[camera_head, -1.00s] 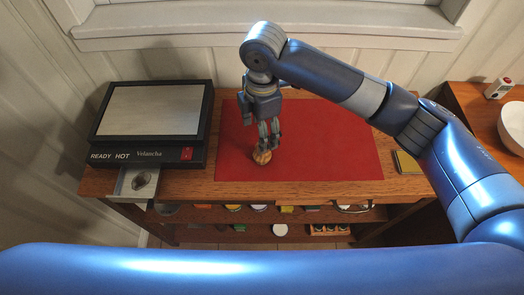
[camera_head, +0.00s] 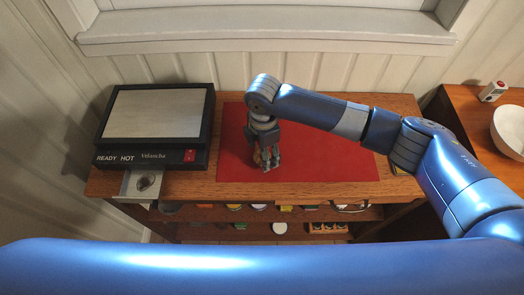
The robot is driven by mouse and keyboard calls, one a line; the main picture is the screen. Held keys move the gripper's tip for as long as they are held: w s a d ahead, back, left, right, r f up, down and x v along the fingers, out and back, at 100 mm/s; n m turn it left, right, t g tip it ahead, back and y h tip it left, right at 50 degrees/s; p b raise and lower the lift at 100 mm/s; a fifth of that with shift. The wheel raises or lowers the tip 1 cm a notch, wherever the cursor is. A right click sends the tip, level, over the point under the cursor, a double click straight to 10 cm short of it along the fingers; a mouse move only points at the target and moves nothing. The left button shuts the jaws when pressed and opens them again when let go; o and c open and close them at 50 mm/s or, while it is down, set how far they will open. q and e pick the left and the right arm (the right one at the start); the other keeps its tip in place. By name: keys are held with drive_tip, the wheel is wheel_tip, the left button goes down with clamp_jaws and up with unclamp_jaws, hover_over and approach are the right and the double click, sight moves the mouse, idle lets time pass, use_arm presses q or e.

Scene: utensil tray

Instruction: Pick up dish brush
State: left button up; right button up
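My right gripper (camera_head: 267,165) points down over the red mat (camera_head: 330,153), its fingers low near the mat's front part. A small round wooden-coloured object (camera_head: 258,157), which may be the dish brush, shows only as a brown patch beside and behind the fingers. The fingers hide most of it. I cannot tell whether they are closed on it or just beside it. My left gripper is out of view.
A hot plate (camera_head: 155,113) stands left of the mat, with an open drawer (camera_head: 141,184) below its front. A side table at right holds a white bowl (camera_head: 510,130) and a red-and-white item (camera_head: 493,91). Several items sit on the shelf below.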

drive_tip(key=shift+f, duration=0.2)
drive_tip(key=c, duration=1.2)
drive_tip(key=shift+o, duration=0.2)
drive_tip(key=shift+r, duration=0.1)
drive_tip(key=shift+r+b, duration=0.4)
drive_tip(key=shift+r, duration=0.1)
wheel_tip(320, 180, up, 2)
drive_tip(key=shift+s+r+b, duration=0.15)
drive_tip(key=shift+b, duration=0.45)
drive_tip(key=s+d+b, duration=0.1)
drive_tip(key=s+d, duration=0.1)
drive_tip(key=s, duration=0.5)
drive_tip(key=s+d+r+b, duration=0.1)
drive_tip(key=s+d+b, duration=0.1)
drive_tip(key=s, duration=0.6)
drive_tip(key=shift+d+r, duration=0.3)
drive_tip(key=shift+d, duration=0.05)
